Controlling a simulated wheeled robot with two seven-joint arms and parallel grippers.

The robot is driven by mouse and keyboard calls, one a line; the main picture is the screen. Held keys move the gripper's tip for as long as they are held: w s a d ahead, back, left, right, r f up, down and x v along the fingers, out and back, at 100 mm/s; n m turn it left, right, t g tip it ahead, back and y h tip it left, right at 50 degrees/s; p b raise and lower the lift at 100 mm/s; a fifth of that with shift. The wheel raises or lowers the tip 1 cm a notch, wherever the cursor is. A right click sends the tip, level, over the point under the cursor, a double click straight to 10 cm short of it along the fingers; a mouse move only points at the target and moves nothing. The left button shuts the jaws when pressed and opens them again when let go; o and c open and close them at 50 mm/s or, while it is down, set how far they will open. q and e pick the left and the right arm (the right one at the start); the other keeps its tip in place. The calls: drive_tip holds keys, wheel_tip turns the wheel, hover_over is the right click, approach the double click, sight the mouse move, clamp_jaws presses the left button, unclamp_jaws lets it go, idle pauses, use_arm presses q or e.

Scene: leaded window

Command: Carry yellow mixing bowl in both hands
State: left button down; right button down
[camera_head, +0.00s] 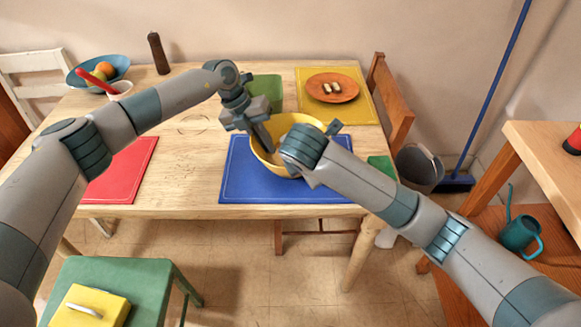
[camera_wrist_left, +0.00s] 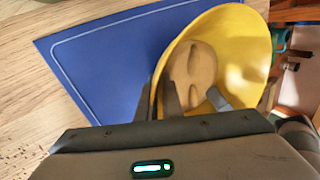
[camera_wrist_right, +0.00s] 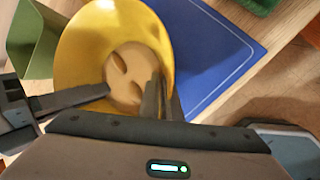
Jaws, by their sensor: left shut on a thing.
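The yellow mixing bowl (camera_head: 259,154) is over the blue mat (camera_head: 236,178); I cannot tell whether it touches it. My left gripper (camera_head: 264,138) is shut on the bowl's left rim. In the left wrist view its fingers (camera_wrist_left: 160,98) straddle the wall of the bowl (camera_wrist_left: 235,45). My right arm covers the right side of the bowl and hides its gripper in the head view. In the right wrist view the right gripper's fingers (camera_wrist_right: 163,98) are close together on the rim of the bowl (camera_wrist_right: 85,45). A tan round patch with two dark marks shows inside the bowl.
A green box (camera_head: 265,88) stands just behind the bowl. A yellow mat (camera_head: 364,105) with an orange plate (camera_head: 345,93) is at the back right. A red mat (camera_head: 118,175) lies left, with clear wood between it and the blue mat. A wooden chair (camera_head: 390,100) stands at the right edge.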

use_arm(q)
drive_tip(key=c, duration=2)
unclamp_jaws()
drive_tip(key=shift+w+r, duration=0.1)
drive_tip(key=shift+w, duration=0.05)
use_arm(e)
drive_tip(key=c, duration=2)
unclamp_jaws()
drive_tip(key=shift+s+f, duration=0.1)
use_arm(q)
drive_tip(key=shift+o, duration=0.4)
drive_tip(key=v, duration=1.2)
use_arm(e)
drive_tip(key=shift+r, duration=0.2)
drive_tip(key=v, duration=1.1)
drive_tip(key=shift+s+r, duration=0.2)
drive_tip(key=shift+r, duration=0.1)
